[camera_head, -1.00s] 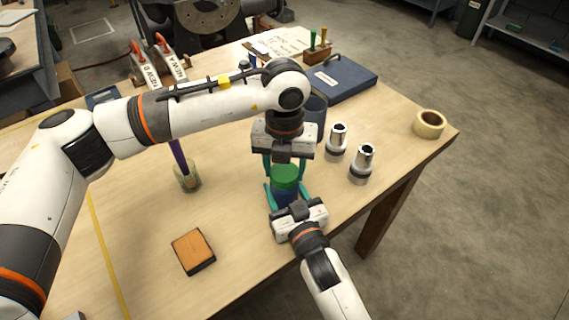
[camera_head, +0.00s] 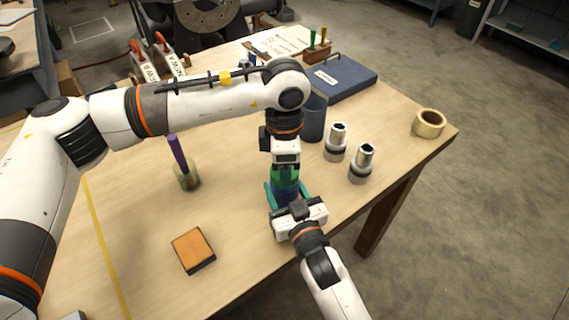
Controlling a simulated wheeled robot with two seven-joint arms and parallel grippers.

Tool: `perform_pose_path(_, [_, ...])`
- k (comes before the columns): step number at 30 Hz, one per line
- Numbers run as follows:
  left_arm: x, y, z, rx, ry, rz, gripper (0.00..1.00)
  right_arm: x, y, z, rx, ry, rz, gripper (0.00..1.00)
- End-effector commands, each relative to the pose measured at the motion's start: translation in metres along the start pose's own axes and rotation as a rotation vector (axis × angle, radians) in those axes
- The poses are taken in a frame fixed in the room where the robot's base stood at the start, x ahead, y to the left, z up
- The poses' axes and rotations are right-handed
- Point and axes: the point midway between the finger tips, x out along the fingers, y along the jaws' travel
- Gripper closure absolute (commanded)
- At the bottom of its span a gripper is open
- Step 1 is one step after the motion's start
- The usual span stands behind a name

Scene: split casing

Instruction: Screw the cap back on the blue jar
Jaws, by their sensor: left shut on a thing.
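The blue jar (camera_head: 286,192) stands upright near the front edge of the table, partly hidden by the grippers. The green cap (camera_head: 285,175) is on top of it; whether its thread is engaged cannot be told. My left gripper (camera_head: 285,171) points straight down from above and is shut on the green cap. It is turned side-on, so one finger hides part of the cap. My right gripper (camera_head: 286,195) comes from the front, with a teal finger on each side of the jar, shut on it.
Two chrome sockets (camera_head: 337,138) (camera_head: 363,160) and a dark blue-grey cup (camera_head: 313,120) stand close by on the right. A tape roll (camera_head: 429,123) is near the right corner. A small pot with a purple-handled tool (camera_head: 187,176) and an orange-topped block (camera_head: 193,249) are left.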

Motion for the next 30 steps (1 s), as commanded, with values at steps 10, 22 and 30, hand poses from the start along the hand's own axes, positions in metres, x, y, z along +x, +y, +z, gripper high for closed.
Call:
perform_pose_path(10, [0.0,-0.001,0.0,0.466,0.0,-0.002,0.76,0.0,0.001,-0.001,0.001,0.002,0.001,1.0])
perform_pose_path(22, [0.0,0.0,0.0,0.463,0.0,-0.001,0.23,0.0,0.001,-0.001,0.001,0.002,0.001,1.0])
perform_pose_path(30, [-0.016,-0.001,0.0,0.463,0.0,-0.004,0.23,0.0,0.001,-0.001,0.001,0.002,0.001,1.0])
